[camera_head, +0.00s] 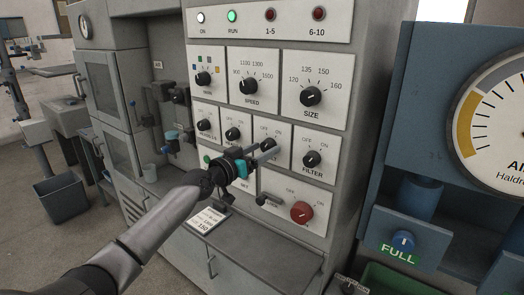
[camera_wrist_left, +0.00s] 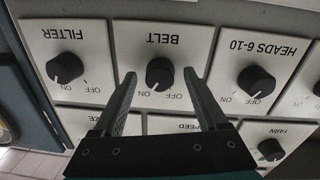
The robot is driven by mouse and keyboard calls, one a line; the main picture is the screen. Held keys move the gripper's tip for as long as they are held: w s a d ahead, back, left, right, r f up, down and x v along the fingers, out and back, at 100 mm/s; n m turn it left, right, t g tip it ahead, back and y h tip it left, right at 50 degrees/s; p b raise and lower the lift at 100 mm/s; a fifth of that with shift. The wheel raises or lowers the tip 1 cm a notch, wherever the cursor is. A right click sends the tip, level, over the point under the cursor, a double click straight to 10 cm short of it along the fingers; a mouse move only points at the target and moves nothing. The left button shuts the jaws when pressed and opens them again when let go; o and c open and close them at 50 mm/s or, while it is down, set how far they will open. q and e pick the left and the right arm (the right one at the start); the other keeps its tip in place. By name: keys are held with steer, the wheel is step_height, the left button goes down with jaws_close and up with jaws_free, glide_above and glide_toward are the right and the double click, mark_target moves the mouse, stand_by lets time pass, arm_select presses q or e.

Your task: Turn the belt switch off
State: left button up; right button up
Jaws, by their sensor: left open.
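The belt switch is a black knob (camera_wrist_left: 159,73) on a white plate marked BELT, upside down in the left wrist view. Its pale mark appears to point towards ON. My left gripper (camera_wrist_left: 159,74) is open, one finger on each side of the knob, with nothing clearly gripped. In the head view my left gripper (camera_head: 270,149) reaches the panel from the lower left and partly hides the belt knob (camera_head: 266,144) and its plate. Whether the fingers touch the knob I cannot tell. My right gripper is out of view.
The filter knob (camera_head: 312,159) and heads 6-10 knob (camera_wrist_left: 256,81) flank the belt switch closely. The size knob (camera_head: 310,96) is above, and a red knob (camera_head: 302,212) below. A blue cabinet with a gauge (camera_head: 497,125) stands at right. The RUN lamp (camera_head: 232,16) glows green.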

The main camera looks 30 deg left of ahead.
arm_select(q)
steer(key=shift+w, duration=0.15)
jaws_close()
stand_by(0.6)
